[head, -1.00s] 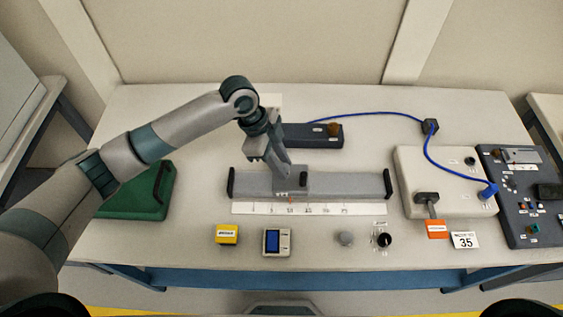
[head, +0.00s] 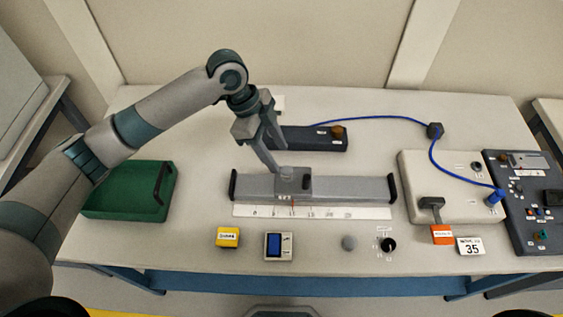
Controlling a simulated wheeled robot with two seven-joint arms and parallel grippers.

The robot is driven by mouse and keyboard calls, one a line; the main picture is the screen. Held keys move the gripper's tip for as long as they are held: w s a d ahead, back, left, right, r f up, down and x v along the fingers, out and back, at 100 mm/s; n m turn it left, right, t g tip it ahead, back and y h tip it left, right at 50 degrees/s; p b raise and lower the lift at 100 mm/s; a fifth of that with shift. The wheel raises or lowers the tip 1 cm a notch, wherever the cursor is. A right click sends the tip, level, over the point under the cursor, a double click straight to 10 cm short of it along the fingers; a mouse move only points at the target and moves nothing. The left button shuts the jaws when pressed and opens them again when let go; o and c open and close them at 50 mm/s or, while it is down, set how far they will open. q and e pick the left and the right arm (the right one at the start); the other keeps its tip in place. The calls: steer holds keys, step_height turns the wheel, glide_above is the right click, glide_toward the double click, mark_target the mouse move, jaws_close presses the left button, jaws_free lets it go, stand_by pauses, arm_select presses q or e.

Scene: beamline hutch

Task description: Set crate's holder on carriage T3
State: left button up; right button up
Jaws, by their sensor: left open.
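My left gripper (head: 277,161) is open, with its fingers pointing down just above and behind the carriage (head: 293,186). The carriage is a grey block on the long grey rail (head: 355,187), left of the rail's middle; its small label is too small to read. A small grey piece (head: 290,172) shows on top of the carriage; it may be the holder, but I cannot tell for sure, and the fingers partly cover that area. The green crate (head: 120,203) stands at the left of the table, with a dark handle on its right side. It looks empty. My right gripper is out of view.
Table between crate and rail is clear.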

arm_select(q)
steer(key=b+v, duration=0.2)
steer(key=v, duration=0.9)
steer(key=shift+a+r, duration=0.15)
steer(key=shift+r, duration=0.1)
